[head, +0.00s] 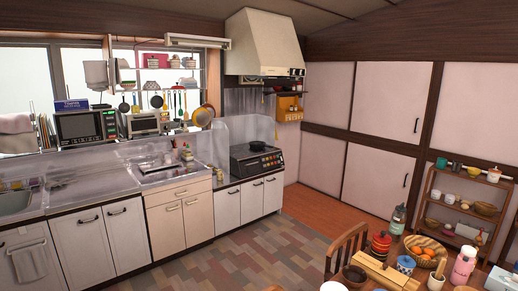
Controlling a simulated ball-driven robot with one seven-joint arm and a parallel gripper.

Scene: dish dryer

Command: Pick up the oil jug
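I cannot tell for sure which thing is the oil jug. A clear greenish bottle with a dark cap (398,219) stands upright at the far side of the dining table at the lower right. A red container with a dark top (381,246) is just left of it. A pink bottle (463,267) stands at the table's right. A small bottle (186,153) also stands on the counter by the sink, too small to make out. My gripper is not in view.
A wooden chair (346,246) stands at the table's left. An orange-filled bowl (426,250) and several dishes crowd the table. The counter, with a stove (256,158), runs along the left and back. A shelf (468,206) stands at the right. The tiled floor (238,258) between is clear.

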